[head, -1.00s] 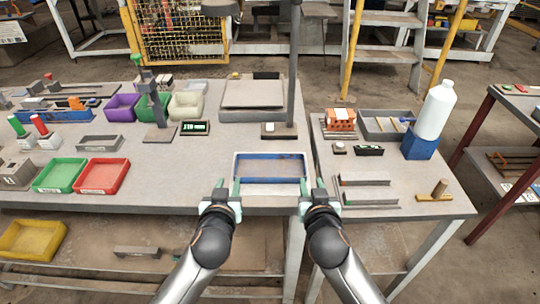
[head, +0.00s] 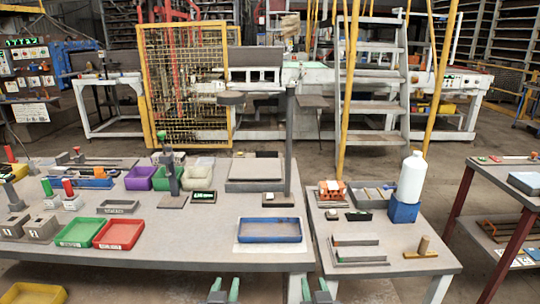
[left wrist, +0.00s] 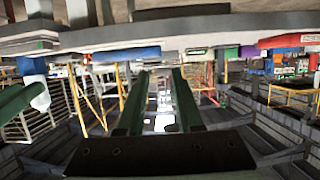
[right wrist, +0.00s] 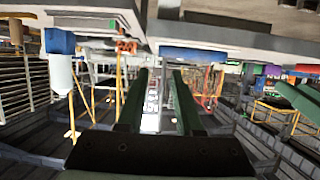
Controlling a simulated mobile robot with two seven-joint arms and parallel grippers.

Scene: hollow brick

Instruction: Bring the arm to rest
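My left gripper (head: 224,290) and my right gripper (head: 314,291) are at the bottom edge of the head view, in front of the table's front edge. Each has two green fingers with a gap between them; both are open and empty. The left wrist view shows its parallel fingers (left wrist: 158,100) apart with nothing between them. The right wrist view shows the same for its fingers (right wrist: 160,100). A blue tray (head: 270,238) lies on a white sheet (head: 240,249) near the table's front edge, beyond both grippers and touching neither.
The grey table (head: 190,235) holds green (head: 80,243) and red (head: 119,246) bins at left. An orange hollow brick (head: 332,190) and a white bottle (head: 411,178) on a blue block (head: 403,210) stand on the right table (head: 400,236). A yellow bin (head: 35,293) is low at left.

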